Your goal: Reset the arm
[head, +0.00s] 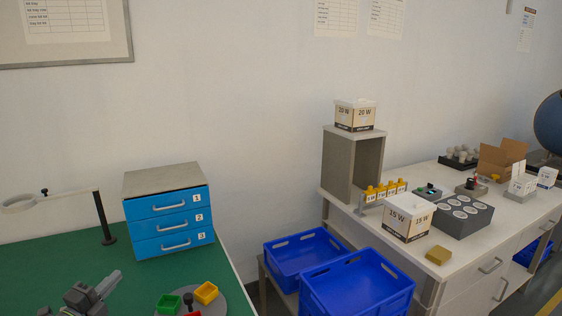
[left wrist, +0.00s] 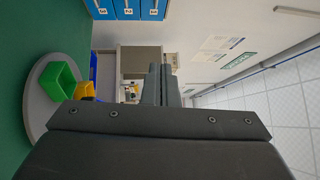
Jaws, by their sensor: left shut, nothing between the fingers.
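My left gripper (head: 107,285) shows at the lower left of the head view, above the green table top (head: 50,255). Its fingers are together and hold nothing. In the left wrist view the closed fingers (left wrist: 161,84) point away from the camera, with the picture turned on its side. My right gripper is in neither view.
Right of my left gripper is a round grey tray (head: 234,303) with green, yellow and red bins. A blue drawer cabinet (head: 168,222) and a magnifier lamp (head: 104,222) stand behind. Blue crates (head: 358,284) and a white bench (head: 468,246) with boxes are to the right.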

